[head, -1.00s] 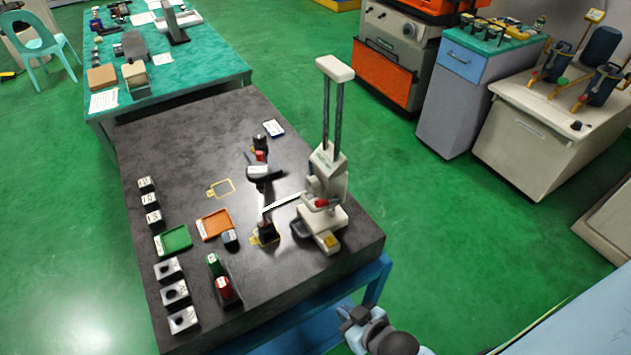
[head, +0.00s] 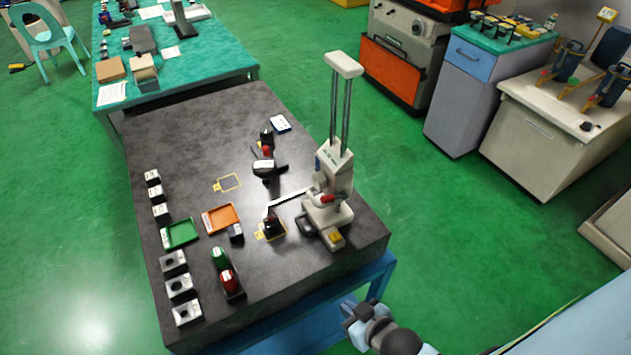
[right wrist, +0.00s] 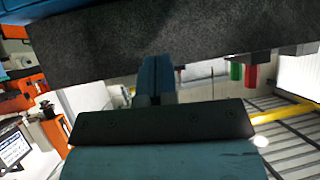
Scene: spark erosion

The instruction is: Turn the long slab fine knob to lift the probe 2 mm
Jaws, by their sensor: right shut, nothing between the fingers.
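A cream height gauge (head: 333,180) with two tall columns stands upright on the right part of the dark granite slab (head: 200,125). Its thin white probe arm (head: 288,197) reaches left over a small dark block (head: 271,226). A red part (head: 329,198) and a small blue part (head: 318,163) show on the gauge; which is the fine knob I cannot tell. My right gripper (head: 352,310) is beyond the slab's front right edge, below and apart from the gauge. It is shut and empty; its blue fingers show in the right wrist view (right wrist: 156,78). My left gripper is out of view.
On the slab are a green tray (head: 181,233), an orange tray (head: 222,218), several grey blocks (head: 174,262) and a green and a red handle (head: 229,281). The slab rests on a blue frame (head: 320,325). Green floor (head: 450,240) is free to the right.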

